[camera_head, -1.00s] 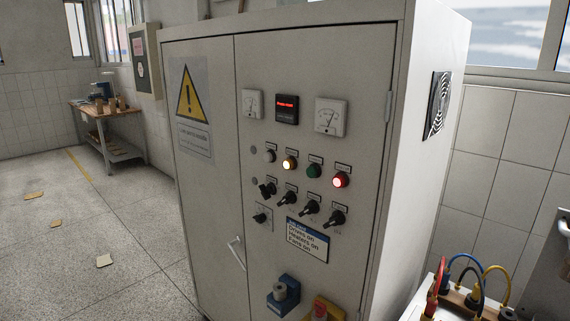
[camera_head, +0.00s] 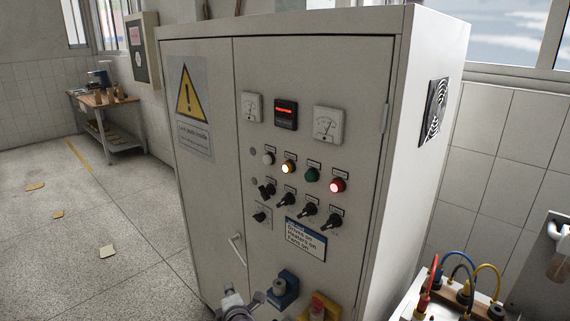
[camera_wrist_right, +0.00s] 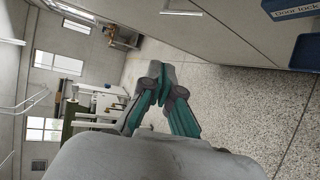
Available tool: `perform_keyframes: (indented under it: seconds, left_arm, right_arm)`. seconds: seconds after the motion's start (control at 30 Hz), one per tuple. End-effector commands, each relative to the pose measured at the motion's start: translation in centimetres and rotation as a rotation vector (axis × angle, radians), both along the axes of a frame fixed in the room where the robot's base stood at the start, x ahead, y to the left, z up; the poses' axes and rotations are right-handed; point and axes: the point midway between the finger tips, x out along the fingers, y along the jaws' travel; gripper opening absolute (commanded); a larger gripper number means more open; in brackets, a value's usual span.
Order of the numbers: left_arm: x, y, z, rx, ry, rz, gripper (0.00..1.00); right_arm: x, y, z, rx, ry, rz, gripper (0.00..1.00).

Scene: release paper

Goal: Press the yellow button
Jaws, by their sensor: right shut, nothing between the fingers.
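The yellow button (camera_head: 289,167) glows on the front of the grey cabinet (camera_head: 205,220), in a row between a white one (camera_head: 268,158) and a green one (camera_head: 312,174). A lit red one (camera_head: 337,185) is at the row's right end. My right gripper (camera_head: 232,295) shows at the bottom edge of the head view, in front of the cabinet and well below the yellow button. In the right wrist view its fingertips (camera_wrist_right: 161,78) are together, with nothing between them. My left gripper is not in view.
Dark rotary switches (camera_head: 286,199) sit below the button row. A blue box (camera_head: 283,290) and a yellow box with a red knob (camera_head: 319,308) stick out low on the cabinet. A door handle (camera_head: 236,249) is left of them. Cables (camera_head: 487,268) stand on a surface at right.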

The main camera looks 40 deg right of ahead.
Motion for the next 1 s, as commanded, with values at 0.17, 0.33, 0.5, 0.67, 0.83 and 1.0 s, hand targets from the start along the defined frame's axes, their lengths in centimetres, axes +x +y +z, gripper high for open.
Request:
perform_keyframes:
  seconds: [0.17,0.33,0.5,0.67,0.83,1.0]
  left_arm:
    - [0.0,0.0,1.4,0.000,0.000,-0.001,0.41]
    - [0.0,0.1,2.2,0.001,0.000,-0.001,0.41]
    - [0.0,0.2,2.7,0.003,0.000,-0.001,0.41]
    - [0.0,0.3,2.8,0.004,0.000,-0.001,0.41]
    - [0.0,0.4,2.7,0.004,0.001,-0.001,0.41]
    - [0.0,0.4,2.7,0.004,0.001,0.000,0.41]
  right_arm:
    - [1.7,-3.2,12.8,-0.238,-0.115,-0.070,0.00]
    - [0.9,-6.0,22.7,-0.439,-0.180,-0.171,0.00]
    - [-0.5,-7.7,28.6,-0.560,-0.207,-0.258,0.00]
    - [-1.2,-8.4,30.7,-0.604,-0.213,-0.294,0.00]
    - [-1.3,-8.4,30.8,-0.608,-0.213,-0.297,0.00]
    - [-1.3,-8.4,30.8,-0.606,-0.213,-0.295,0.00]
